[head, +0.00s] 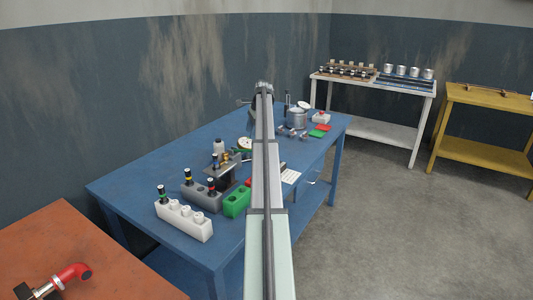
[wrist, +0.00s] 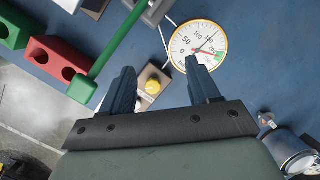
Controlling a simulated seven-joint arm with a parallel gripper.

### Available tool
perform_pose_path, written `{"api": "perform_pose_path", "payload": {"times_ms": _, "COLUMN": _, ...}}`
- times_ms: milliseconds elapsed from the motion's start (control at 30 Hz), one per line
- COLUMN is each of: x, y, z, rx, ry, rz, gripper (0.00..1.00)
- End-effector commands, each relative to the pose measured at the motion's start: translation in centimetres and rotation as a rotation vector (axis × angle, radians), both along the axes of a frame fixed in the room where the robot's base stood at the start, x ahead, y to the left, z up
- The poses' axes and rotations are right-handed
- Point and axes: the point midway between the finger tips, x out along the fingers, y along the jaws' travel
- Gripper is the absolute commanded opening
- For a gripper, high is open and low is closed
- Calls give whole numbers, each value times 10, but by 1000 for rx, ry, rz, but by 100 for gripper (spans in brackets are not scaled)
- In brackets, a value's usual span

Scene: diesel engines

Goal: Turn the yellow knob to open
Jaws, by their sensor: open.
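The yellow knob (wrist: 152,87) is small and round, on a brown block on the blue table, in the wrist view. My gripper (wrist: 157,65) is open, with one dark finger on each side of the knob in the picture. I see no contact, and the height of the fingers above the knob is unclear. A round white gauge (wrist: 198,47) with a yellow rim and a red pointer lies just beyond the right finger. In the head view my long arm reaches over the blue table (head: 130,185); I cannot make out the knob or fingertips there.
A green bar (wrist: 108,53) runs close to the left finger, near a red block (wrist: 58,62) with holes. A metal can (wrist: 290,150) stands at the lower right. In the head view, a white block (head: 184,222) and a green block (head: 237,203) stand near the table's front.

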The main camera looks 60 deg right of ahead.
Motion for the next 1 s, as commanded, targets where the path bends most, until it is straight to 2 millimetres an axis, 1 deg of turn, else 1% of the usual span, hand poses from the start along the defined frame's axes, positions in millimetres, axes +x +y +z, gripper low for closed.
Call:
{"api": "perform_pose_path", "payload": {"times_ms": 33, "x": -21, "y": -18, "z": 3, "rx": 31, "ry": -6, "rz": -53, "gripper": 61}}
{"api": "perform_pose_path", "payload": {"times_ms": 100, "x": -45, "y": -33, "z": 6, "rx": 73, "ry": -12, "rz": -115, "gripper": 61}}
{"api": "perform_pose_path", "payload": {"times_ms": 200, "x": -72, "y": -50, "z": 9, "rx": 120, "ry": -20, "rz": -183, "gripper": 61}}
{"api": "perform_pose_path", "payload": {"times_ms": 300, "x": -90, "y": -60, "z": 11, "rx": 151, "ry": -26, "rz": -229, "gripper": 61}}
{"api": "perform_pose_path", "payload": {"times_ms": 400, "x": -99, "y": -65, "z": 12, "rx": 168, "ry": -28, "rz": -251, "gripper": 61}}
{"api": "perform_pose_path", "payload": {"times_ms": 533, "x": -100, "y": -64, "z": 6, "rx": 173, "ry": -28, "rz": -259, "gripper": 61}}
{"api": "perform_pose_path", "payload": {"times_ms": 667, "x": -95, "y": -60, "z": -8, "rx": 173, "ry": -28, "rz": -257, "gripper": 61}}
{"api": "perform_pose_path", "payload": {"times_ms": 1000, "x": -76, "y": -47, "z": -63, "rx": 172, "ry": -28, "rz": -256, "gripper": 61}}
